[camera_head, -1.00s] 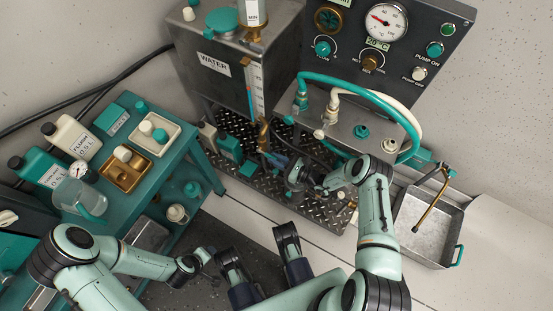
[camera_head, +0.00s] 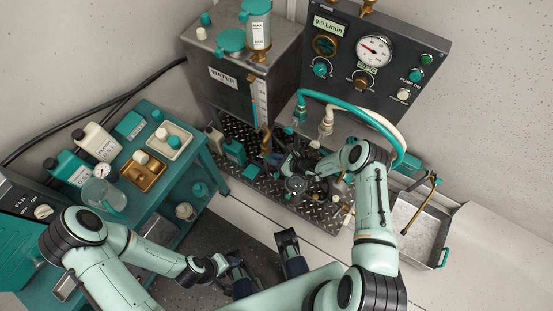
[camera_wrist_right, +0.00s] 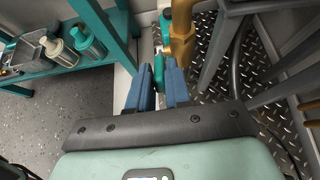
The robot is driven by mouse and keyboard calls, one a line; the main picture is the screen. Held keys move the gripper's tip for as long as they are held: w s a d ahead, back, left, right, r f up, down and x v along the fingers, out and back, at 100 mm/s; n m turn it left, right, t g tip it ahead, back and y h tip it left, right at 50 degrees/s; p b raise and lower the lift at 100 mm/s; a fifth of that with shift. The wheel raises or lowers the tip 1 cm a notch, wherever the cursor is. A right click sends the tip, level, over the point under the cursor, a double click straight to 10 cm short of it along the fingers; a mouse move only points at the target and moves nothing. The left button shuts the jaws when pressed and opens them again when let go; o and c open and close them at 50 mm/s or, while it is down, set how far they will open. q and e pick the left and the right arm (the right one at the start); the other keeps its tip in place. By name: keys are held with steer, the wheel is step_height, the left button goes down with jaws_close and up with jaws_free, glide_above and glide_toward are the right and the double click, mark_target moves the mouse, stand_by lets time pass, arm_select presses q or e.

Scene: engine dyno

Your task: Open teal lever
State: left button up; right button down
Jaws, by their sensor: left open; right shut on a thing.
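The teal lever (camera_wrist_right: 158,66) shows as a narrow teal piece between the blue fingers of my right gripper (camera_wrist_right: 158,82) in the right wrist view. The fingers are shut on it. It lies beside an upright brass pipe fitting (camera_wrist_right: 182,35). In the head view my right gripper (camera_head: 276,158) is beside the brass valve parts at the foot of the water tank's gauge, and the lever is too small and covered to make out there.
The water tank (camera_head: 228,80) stands behind the diamond-plate base (camera_head: 305,213). Teal and cream hoses (camera_head: 350,108) arch over the right side. A teal cart (camera_head: 205,165) with bottles stands left, and a metal drain tray (camera_head: 415,232) right.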

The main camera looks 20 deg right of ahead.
arm_select(q)
steer(key=shift+s+r+p, duration=0.2)
steer(key=shift+r+p, duration=0.2)
steer(key=shift+r, duration=0.05)
arm_select(e)
steer(key=shift+w+r+g, duration=0.1)
steer(key=shift+r+g, duration=0.15)
steer(key=shift+g, duration=0.05)
steer(key=shift+h, duration=0.3)
steer(key=c, duration=1.1)
jaws_free()
steer(key=shift+c, duration=0.2)
steer(key=shift+a, duration=0.1)
steer(key=shift+d+r, duration=0.2)
steer(key=shift+r, duration=0.05)
arm_select(q)
steer(key=shift+s+r+g+p, duration=0.15)
steer(key=shift+s+r+p, duration=0.15)
steer(key=shift+r+p, duration=0.4)
steer(key=shift+s+r+g+p, duration=0.15)
steer(key=shift+s+r+p, duration=0.1)
steer(key=shift+r+p, duration=0.4)
arm_select(e)
steer(key=v, duration=1.3)
steer(key=shift+f, duration=0.15)
